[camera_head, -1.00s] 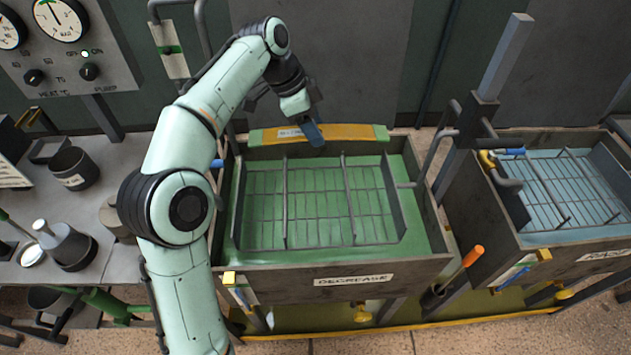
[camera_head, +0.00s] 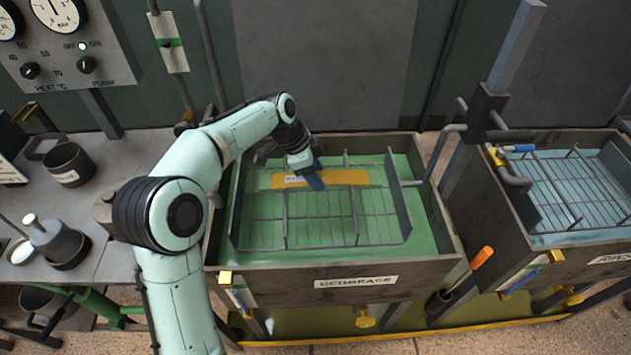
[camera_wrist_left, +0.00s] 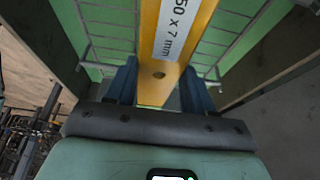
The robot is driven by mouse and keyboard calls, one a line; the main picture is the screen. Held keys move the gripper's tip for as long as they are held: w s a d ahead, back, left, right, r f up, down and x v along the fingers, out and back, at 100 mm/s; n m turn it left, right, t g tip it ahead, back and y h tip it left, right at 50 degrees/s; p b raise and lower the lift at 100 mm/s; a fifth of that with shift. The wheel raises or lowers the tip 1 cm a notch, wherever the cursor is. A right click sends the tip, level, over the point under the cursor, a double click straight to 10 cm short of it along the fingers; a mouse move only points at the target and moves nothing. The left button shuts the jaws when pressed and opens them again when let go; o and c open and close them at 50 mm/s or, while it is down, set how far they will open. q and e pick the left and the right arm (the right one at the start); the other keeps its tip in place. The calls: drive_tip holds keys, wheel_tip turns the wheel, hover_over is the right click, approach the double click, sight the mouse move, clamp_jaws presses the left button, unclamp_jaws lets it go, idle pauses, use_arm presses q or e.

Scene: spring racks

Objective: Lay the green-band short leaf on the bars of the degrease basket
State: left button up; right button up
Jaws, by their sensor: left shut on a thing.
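The leaf (camera_head: 345,178) is a flat yellow-orange strip with a white label, lying crosswise over the back part of the degrease basket (camera_head: 398,205). Its green ends are hard to tell from the green bath. In the left wrist view the leaf (camera_wrist_left: 155,93) runs between the fingers (camera_wrist_left: 160,88), showing a hole and part of the label. The basket's wire bars show below it. I cannot tell whether the leaf touches the bars. My right gripper is not in view.
The degrease tank (camera_head: 300,277) has raised walls around the basket. A bent pipe (camera_head: 438,155) stands at its right edge. A second tank (camera_head: 590,250) with a blue bath is at the right. A bench (camera_head: 95,215) with pots is at the left.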

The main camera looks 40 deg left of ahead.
use_arm(q)
drive_tip(key=shift+f, duration=1.5)
drive_tip(key=shift+f+b, duration=0.4)
drive_tip(key=shift+b, duration=0.05)
drive_tip(key=o, duration=1.4)
drive_tip(key=shift+r+p, duration=0.3)
drive_tip(key=shift+r, duration=0.05)
drive_tip(key=p+v, duration=0.1)
drive_tip(key=v, duration=1.1)
